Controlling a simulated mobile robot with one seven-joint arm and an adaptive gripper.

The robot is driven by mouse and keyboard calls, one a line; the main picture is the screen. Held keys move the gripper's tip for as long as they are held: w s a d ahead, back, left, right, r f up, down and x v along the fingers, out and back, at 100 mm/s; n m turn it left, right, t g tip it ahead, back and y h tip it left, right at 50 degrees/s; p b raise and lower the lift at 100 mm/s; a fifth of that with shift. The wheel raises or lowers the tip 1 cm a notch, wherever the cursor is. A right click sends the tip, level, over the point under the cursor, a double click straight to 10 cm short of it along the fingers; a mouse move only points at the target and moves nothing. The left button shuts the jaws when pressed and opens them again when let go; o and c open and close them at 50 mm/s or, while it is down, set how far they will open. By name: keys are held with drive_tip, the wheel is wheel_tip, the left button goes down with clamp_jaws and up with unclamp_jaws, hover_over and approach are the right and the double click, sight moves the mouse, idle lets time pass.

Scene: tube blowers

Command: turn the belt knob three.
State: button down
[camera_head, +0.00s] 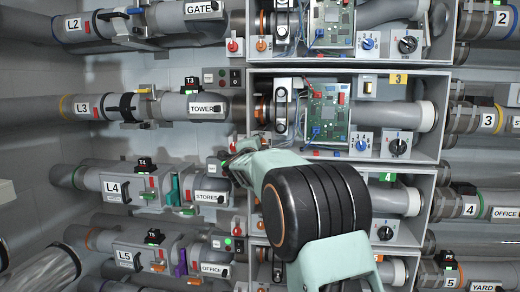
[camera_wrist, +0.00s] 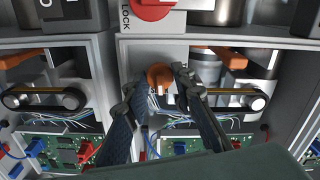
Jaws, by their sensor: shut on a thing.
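The orange belt knob (camera_wrist: 160,74) sits on a grey panel in the wrist view, with a white mark on its lower part. My gripper (camera_wrist: 157,84) has one dark finger on each side of it and is shut on the knob. In the head view my arm comes from the lower right and reaches the left edge of the box by the yellow 3 tag (camera_head: 398,79). The knob and my fingertips cannot be made out there, as my arm covers them.
A red LOCK knob (camera_wrist: 152,8) is just above the orange knob in the wrist view. Belts on pulleys (camera_wrist: 228,98) and circuit boards (camera_wrist: 65,150) with loose wires lie to both sides. A dark button box (camera_wrist: 68,12) is at the upper left.

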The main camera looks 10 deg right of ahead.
drive_tip(key=shift+m, duration=0.3)
idle(0.4)
drive_tip(key=c, duration=1.9)
unclamp_jaws()
drive_tip(key=shift+s, duration=0.1)
drive_tip(key=v, duration=1.2)
